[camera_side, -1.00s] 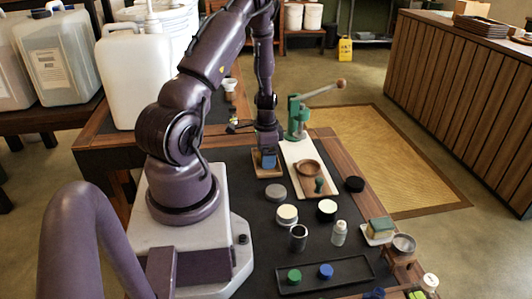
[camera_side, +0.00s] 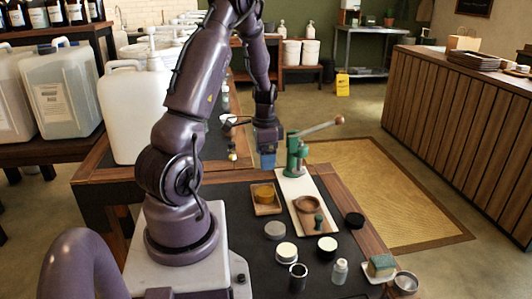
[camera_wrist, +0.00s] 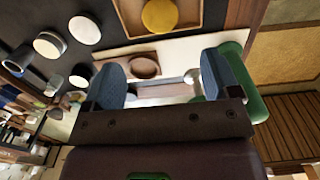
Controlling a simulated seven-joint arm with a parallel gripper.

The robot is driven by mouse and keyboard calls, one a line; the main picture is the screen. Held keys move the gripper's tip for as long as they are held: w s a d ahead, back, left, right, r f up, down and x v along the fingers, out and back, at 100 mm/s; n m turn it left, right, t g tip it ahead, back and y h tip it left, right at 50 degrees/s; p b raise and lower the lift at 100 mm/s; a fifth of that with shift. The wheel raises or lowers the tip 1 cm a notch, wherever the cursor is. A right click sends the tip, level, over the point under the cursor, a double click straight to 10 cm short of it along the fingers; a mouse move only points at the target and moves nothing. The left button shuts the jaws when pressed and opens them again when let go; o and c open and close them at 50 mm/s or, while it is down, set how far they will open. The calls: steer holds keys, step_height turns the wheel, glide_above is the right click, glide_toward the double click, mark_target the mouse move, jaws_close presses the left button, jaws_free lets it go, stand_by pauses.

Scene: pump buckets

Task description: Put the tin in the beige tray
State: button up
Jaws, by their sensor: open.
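A round amber-yellow tin (camera_side: 264,193) sits inside the shallow beige tray (camera_side: 266,211). In the wrist view the tin (camera_wrist: 160,15) lies within the rim of the tray (camera_wrist: 132,30), at the top of the picture. My gripper (camera_side: 267,160) hangs in the air above and beyond the tray, clear of the tin. In the wrist view its blue fingers (camera_wrist: 162,82) are apart with nothing held between them.
A green lever press (camera_side: 295,155) stands on a pale board beside my gripper, its handle reaching right. Round containers (camera_side: 286,252), a metal cup (camera_side: 298,276) and a bottle (camera_side: 340,271) stand nearer on the dark mat.

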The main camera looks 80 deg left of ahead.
steer(key=w+d+r+t, duration=0.1)
steer(key=w+d+r, duration=0.3)
steer(key=d+r, duration=0.3)
steer(key=w+d+r+t, duration=0.1)
steer(key=w+d+r, duration=0.2)
steer(key=d+r, duration=0.35)
steer(key=s+d+r+t, duration=0.1)
steer(key=s+d+r, duration=0.2)
steer(key=d, duration=0.5)
steer(key=s+d+r+t, duration=0.2)
steer(key=s+d+r, duration=0.2)
steer(key=d, duration=0.5)
steer(key=shift+r+t, duration=0.3)
steer(key=shift+r, duration=0.25)
